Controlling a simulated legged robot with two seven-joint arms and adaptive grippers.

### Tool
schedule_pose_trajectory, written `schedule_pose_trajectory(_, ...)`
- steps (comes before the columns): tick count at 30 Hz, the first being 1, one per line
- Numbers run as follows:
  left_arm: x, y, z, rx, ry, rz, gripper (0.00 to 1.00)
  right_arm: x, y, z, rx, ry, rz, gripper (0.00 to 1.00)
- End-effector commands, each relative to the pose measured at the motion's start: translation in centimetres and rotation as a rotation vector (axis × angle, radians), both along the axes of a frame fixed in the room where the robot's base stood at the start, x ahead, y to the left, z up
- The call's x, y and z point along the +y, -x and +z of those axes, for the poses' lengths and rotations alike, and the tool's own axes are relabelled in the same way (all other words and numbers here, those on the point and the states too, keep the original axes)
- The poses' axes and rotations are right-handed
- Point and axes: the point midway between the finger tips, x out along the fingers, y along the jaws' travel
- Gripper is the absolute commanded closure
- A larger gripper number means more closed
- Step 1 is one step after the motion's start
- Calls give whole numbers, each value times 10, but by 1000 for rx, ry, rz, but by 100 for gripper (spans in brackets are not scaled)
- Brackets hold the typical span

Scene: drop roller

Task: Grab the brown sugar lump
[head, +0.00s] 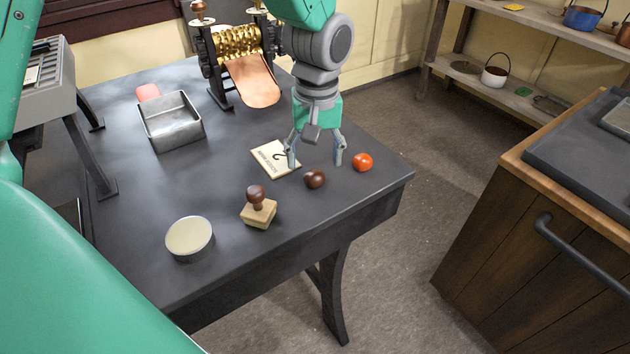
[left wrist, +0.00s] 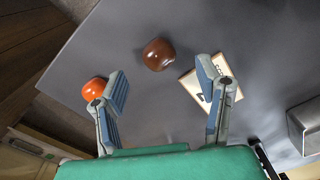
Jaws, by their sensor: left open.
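The brown sugar lump (head: 315,179) is a round, glossy dark brown piece on the dark table. My left gripper (head: 315,163) is open and empty, pointing down just above and behind the lump in the head view. In the left wrist view the brown lump (left wrist: 158,54) lies beyond the open fingertips (left wrist: 163,80), between them sideways. No contact with the lump shows. My right gripper does not show.
An orange-red lump (head: 362,162) lies right of the brown one, close to a finger in the wrist view. A card (head: 268,157), a wooden stamp (head: 258,212), a round tin (head: 189,238), a metal tray (head: 171,143) and a brass roller (head: 241,45) stand on the table (head: 125,205).

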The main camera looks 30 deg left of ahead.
Motion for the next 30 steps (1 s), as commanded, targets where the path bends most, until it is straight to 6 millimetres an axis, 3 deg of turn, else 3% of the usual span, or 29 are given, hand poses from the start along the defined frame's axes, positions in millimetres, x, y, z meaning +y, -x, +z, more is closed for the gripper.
schedule_pose_trajectory(9,1,-1,-46,2,1,0,41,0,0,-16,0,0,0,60)
schedule_pose_trajectory(16,1,-1,-47,1,1,0,41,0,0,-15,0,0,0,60)
schedule_pose_trajectory(17,1,-1,-47,1,1,0,48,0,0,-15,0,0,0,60)
schedule_pose_trajectory(20,1,-1,-47,1,1,0,83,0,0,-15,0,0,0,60)
schedule_pose_trajectory(21,1,-1,-47,1,1,0,88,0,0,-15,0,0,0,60)
schedule_pose_trajectory(30,1,-1,-45,0,0,0,88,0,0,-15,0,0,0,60)
